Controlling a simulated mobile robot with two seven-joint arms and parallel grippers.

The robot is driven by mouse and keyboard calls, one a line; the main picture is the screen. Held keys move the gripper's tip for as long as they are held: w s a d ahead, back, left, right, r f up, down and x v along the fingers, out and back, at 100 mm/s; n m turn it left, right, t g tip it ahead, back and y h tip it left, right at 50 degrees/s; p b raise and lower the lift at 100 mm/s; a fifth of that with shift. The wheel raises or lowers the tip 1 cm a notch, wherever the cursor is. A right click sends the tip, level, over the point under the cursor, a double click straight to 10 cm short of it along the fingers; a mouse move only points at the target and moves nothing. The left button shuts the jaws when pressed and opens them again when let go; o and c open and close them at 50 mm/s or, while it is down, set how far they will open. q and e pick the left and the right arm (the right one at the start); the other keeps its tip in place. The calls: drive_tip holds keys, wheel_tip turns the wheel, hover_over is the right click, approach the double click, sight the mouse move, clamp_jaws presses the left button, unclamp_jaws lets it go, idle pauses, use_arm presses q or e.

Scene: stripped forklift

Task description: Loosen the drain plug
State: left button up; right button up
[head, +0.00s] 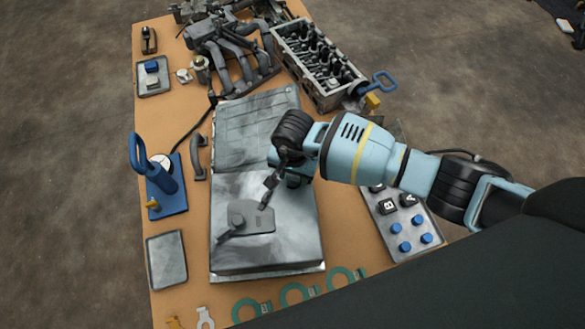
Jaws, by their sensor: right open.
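A grey metal oil pan (285,245) lies upside down in the middle of the workbench. On its top is a darker raised pad (262,220) with a small round knob-like piece (237,219), which looks like the drain plug. A thin dark piece runs from it toward the lower left; I cannot tell whether it is a tool. My right gripper (268,192) reaches in from the right and points down over the pan, just beyond the pad. It is open, and I see nothing held in it. My left gripper is out of view.
A cylinder head (312,68) and a dark manifold (238,55) stand at the back. A blue-handled gauge stand (168,190) and an empty tray (167,260) are at left. A tray with blue caps (403,238) is at right. Green ring gaskets (298,295) lie in front.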

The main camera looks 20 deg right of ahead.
drive_tip(key=shift+f, duration=0.1)
drive_tip(key=c, duration=0.8)
drive_tip(key=shift+o, duration=0.2)
drive_tip(key=n+b, duration=0.1)
drive_tip(key=n, duration=0.2)
drive_tip(key=shift+w+b, duration=0.1)
drive_tip(key=shift+b, duration=0.25)
drive_tip(key=shift+n+b, duration=0.35)
drive_tip(key=shift+n, duration=0.75)
drive_tip(key=o, duration=0.8)
drive_tip(key=shift+o, duration=0.2)
